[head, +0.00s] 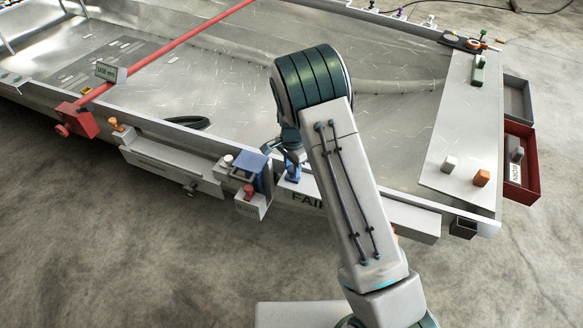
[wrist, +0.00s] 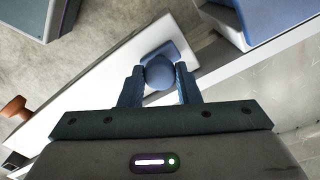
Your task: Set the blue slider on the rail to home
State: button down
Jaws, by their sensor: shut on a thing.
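The blue slider (head: 292,180) sits near the left end of a pale rail (head: 415,222) along the near edge of the hull. In the wrist view the slider's round blue knob (wrist: 159,73) is between my two fingers, with its blue base (wrist: 178,50) just beyond, on the pale rail (wrist: 100,95). My gripper (wrist: 160,84) is shut on the knob. In the head view my gripper (head: 291,166) points down at the slider, partly hidden by my arm. The rail's middle is hidden behind my arm. I cannot make out a home mark.
An orange knob (wrist: 15,107) is near the rail's other end. A panel with grey and orange knobs (head: 481,178) and a red bin (head: 522,180) are at right.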

aim_at(291, 168)
jog(key=shift+w+a, duration=0.1)
jog(key=shift+a, duration=0.1)
jog(key=c, duration=1.1)
grip_release()
jog(key=shift+a, duration=0.1)
jog(key=shift+o, duration=0.2)
jog(key=shift+r, duration=0.1)
jog(key=shift+r, duration=0.25)
notch_tip(291, 168, up, 13)
jog(key=shift+p, duration=0.35)
jog(key=shift+r, duration=0.1)
